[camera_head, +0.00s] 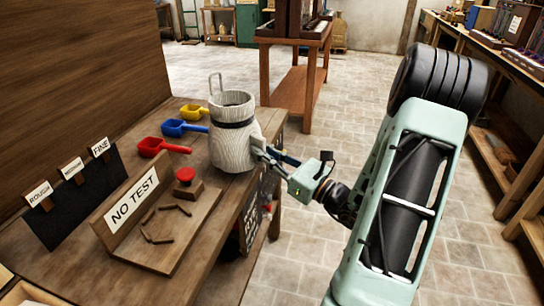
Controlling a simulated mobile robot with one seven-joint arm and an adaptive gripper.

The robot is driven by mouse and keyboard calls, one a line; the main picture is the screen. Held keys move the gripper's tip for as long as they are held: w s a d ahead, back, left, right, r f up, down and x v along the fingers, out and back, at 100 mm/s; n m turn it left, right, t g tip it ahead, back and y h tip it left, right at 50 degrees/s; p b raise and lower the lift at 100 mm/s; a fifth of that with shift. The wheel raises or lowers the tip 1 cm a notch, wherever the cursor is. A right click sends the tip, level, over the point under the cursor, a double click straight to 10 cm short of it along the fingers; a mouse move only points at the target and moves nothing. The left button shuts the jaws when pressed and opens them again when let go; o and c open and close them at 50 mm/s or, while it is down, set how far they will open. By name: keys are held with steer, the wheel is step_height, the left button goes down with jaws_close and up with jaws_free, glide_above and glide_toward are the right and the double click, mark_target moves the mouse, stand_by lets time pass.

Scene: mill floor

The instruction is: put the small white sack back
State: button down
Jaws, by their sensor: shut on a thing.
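The small white sack (233,147) has a ribbed pale body, a dark band below its round open mouth and a thin loop standing above the rim. It is upright at the right edge of the wooden bench (120,280). My gripper (259,149) reaches in from the right and is shut on the sack's right side. The fingertips are partly hidden against the sack. I cannot tell whether the sack's base touches the bench top.
Yellow (194,111), blue (183,128) and red (160,147) scoops lie left of the sack. A black rack (75,200) has ROUGH and FINE labels. Tiled floor (310,215) is open to the right.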

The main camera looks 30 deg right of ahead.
steer(key=w, duration=0.1)
steer(key=w+a+b, duration=0.1)
steer(key=w, duration=0.1)
steer(key=w+a, duration=0.1)
steer(key=w, duration=0.1)
steer(key=shift+w+a+f, duration=0.2)
steer(key=shift+w+f, duration=0.05)
steer(key=shift+f, duration=0.1)
steer(key=shift+w+f+b, duration=0.15)
steer(key=shift+w+b, duration=0.05)
steer(key=shift+b, duration=0.1)
steer(key=shift+f+b, duration=0.35)
steer(key=shift+f, duration=0.3)
steer(key=c, duration=1.9)
jaws_free()
